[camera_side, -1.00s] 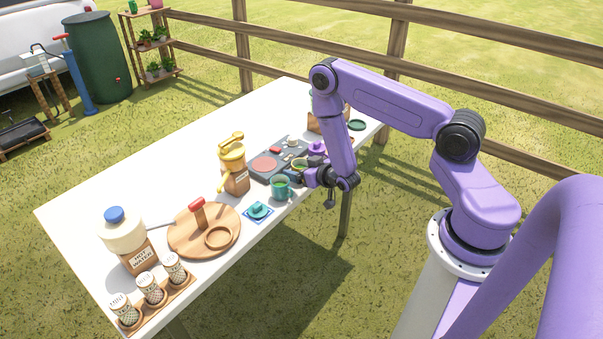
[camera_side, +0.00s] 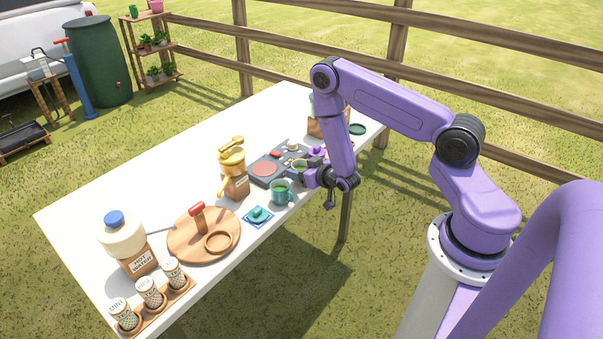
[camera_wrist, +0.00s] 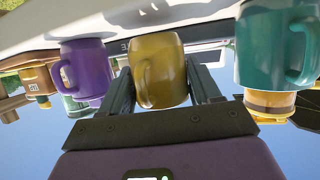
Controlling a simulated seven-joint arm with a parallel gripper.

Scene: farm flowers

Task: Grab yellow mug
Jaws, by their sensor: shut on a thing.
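The yellow mug (camera_wrist: 160,72) sits between the two fingers of my gripper (camera_wrist: 162,90) in the wrist view, its handle facing the camera. The fingers are on either side of it and shut on it. In the side view the mug (camera_side: 299,165) shows only in part behind my gripper (camera_side: 310,175), at the table's near edge. The mug's base and its contact with the surface are hard to make out.
A teal mug (camera_side: 281,191) stands close on one side, and it also shows in the wrist view (camera_wrist: 270,50). A purple mug (camera_wrist: 84,68) stands on the other side. A dark stove plate (camera_side: 268,167), a yellow-topped dispenser (camera_side: 234,175) and a round wooden board (camera_side: 190,243) share the white table.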

